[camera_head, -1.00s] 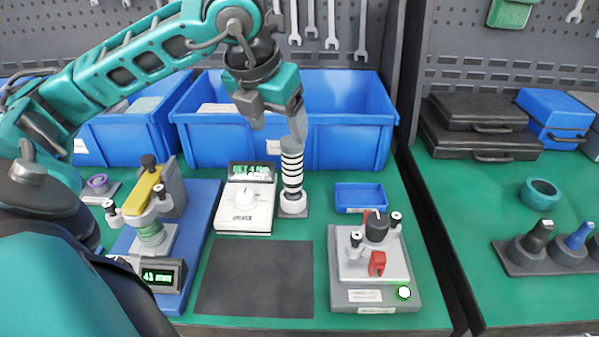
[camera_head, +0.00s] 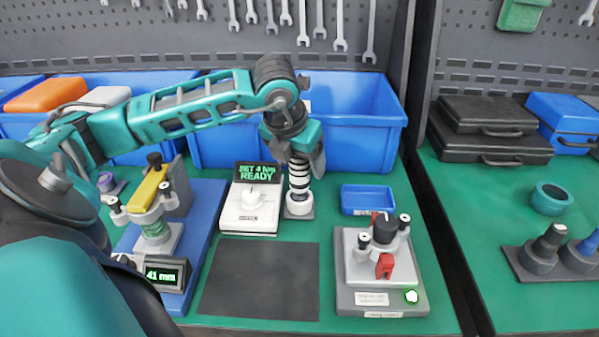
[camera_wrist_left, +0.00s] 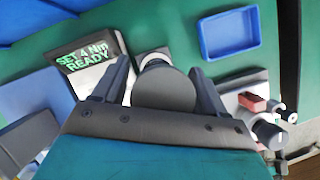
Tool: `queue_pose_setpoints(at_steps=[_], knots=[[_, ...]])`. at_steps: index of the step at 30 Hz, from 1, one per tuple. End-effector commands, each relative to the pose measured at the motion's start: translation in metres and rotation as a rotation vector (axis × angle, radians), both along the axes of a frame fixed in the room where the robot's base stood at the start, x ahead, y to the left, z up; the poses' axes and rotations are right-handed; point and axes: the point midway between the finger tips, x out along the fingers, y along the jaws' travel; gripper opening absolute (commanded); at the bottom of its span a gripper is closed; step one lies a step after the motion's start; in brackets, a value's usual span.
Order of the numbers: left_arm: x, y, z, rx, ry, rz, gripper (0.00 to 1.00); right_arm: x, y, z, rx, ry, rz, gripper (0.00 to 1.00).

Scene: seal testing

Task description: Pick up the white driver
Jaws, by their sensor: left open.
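The white driver (camera_head: 300,181) stands upright in its stand behind the dark mat, with black rings around its white body. My left gripper (camera_head: 293,158) is above it, pointing down, with its fingers around the driver's upper part. In the left wrist view the driver's round grey top (camera_wrist_left: 163,88) lies between the two spread fingers of the left gripper (camera_wrist_left: 165,85). Gaps show on both sides, more clearly on the right. The driver's lower end is hidden there behind its top. My right gripper is not in view.
A white torque unit (camera_head: 250,205) reading "SET 4 Nm READY" stands just left of the driver. A small blue tray (camera_head: 368,211) and a grey test fixture (camera_head: 382,300) are to the right. A large blue bin (camera_head: 345,135) is close behind. The dark mat (camera_head: 260,285) is clear.

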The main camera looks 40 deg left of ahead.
Motion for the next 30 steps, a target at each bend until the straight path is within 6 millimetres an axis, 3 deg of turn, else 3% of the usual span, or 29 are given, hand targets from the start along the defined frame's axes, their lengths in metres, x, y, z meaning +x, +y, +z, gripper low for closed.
queue_pose_setpoints(at_steps=[5, 24, 30], knots=[[0.0000, -0.0001, 0.0001, 0.000, 0.000, 0.000, 0.71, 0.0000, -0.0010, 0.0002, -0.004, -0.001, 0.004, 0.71], [-0.0001, -0.0004, 0.0005, -0.001, 0.000, 0.000, 0.10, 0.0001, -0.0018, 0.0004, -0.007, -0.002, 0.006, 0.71], [0.0006, -0.0003, 0.0021, -0.001, -0.004, -0.001, 0.09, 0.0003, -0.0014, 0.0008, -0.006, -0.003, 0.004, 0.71]])
